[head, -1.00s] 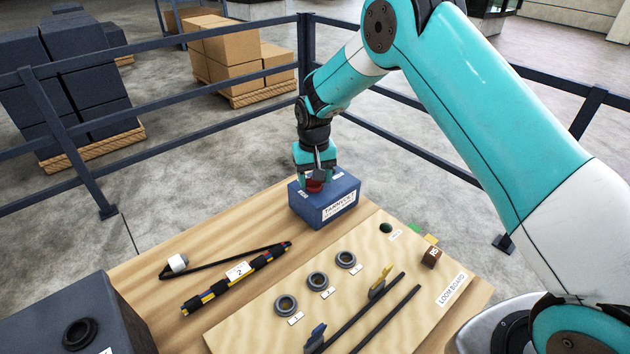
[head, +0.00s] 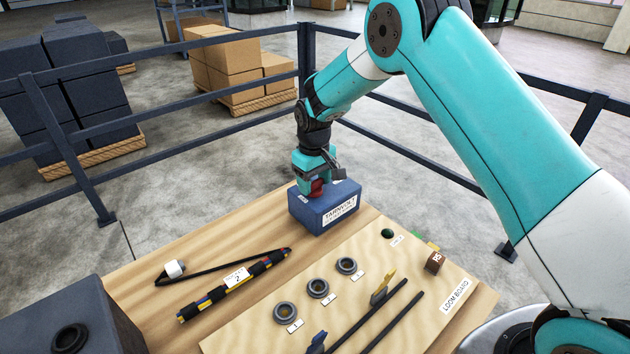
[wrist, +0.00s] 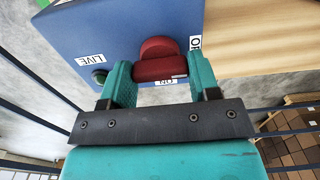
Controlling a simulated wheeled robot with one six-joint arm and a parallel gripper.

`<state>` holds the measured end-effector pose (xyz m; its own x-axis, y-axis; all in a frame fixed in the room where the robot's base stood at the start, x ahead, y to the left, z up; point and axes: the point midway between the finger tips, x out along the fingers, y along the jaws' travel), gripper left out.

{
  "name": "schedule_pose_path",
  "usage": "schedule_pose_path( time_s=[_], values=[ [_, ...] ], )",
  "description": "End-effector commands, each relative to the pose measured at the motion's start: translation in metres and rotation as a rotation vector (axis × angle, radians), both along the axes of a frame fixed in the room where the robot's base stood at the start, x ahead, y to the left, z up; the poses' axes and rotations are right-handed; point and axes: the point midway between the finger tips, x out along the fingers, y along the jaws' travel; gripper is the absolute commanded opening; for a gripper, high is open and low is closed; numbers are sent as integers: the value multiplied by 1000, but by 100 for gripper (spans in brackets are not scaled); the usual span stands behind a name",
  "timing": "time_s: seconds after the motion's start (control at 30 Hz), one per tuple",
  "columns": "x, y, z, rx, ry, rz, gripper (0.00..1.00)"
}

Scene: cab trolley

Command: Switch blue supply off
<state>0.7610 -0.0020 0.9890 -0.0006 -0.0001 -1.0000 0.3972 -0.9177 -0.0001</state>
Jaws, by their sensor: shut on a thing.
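The blue supply (head: 325,210) is a blue box with a TARNVOLT label at the table's far edge. Its red knob (wrist: 158,48) shows in the wrist view. My gripper (head: 317,187) is above the box, pointing down, and shut on the knob with a teal finger on each side. In the wrist view an ON label (wrist: 165,82) lies just below the knob, and a partly cut-off label starting with O (wrist: 195,43) lies to its right. A dark green lamp (wrist: 98,76) sits beside a LIVE label (wrist: 91,58). I cannot tell which label the knob points at.
The loom board (head: 240,337) lies in front, with several grey rings, a brown block (head: 435,262) and dark rods. A taped cable bundle (head: 215,297) lies left of it. A dark box (head: 40,310) stands front left. Railings (head: 230,90) run behind the table.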

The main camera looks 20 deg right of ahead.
Motion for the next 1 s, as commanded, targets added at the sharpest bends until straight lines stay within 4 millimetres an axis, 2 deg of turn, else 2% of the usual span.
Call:
schedule_pose_path(
  time_s=[0.23, 0.27, 0.37, 0.63, 0.77, 0.87, 1.0],
  values=[
    [2, 0, 3, 1, -8, 1, 32],
    [2, 0, 3, 1, -8, 1, 58],
    [2, 0, 2, 1, -7, 0, 81],
    [1, 0, 1, 0, -3, 0, 82],
    [1, 0, 9, 1, -4, 0, 82],
    [1, 0, 24, 1, -6, 0, 82],
    [2, 0, 57, 2, -9, 0, 82]
  ],
)
